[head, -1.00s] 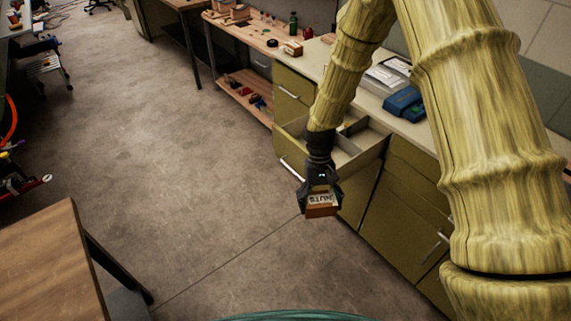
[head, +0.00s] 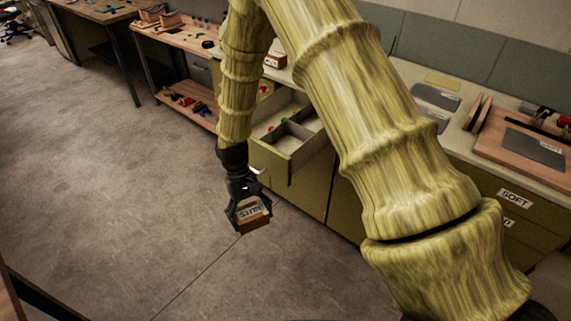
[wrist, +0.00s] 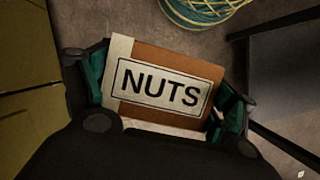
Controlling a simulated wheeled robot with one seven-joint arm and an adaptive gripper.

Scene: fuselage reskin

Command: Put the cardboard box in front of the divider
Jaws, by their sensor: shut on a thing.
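The cardboard box (head: 254,219) is small and brown with a white label reading NUTS. My gripper (head: 247,208) is shut on it and holds it above the concrete floor, in front of the cabinets. In the wrist view the box (wrist: 163,84) sits between the two fingers, its label facing the camera. The open drawer (head: 300,158) is to the right of and behind my gripper. A divider (head: 292,135) splits its inside into compartments, with a small red item and a green item near it. My arm hides part of the drawer and counter.
The counter (head: 460,150) above the drawer holds trays and a wooden board (head: 520,150). Closed drawers at right carry labels, one reading SOFT (head: 514,198). A wooden workbench (head: 165,35) stands at the back. The floor (head: 110,190) at left is clear.

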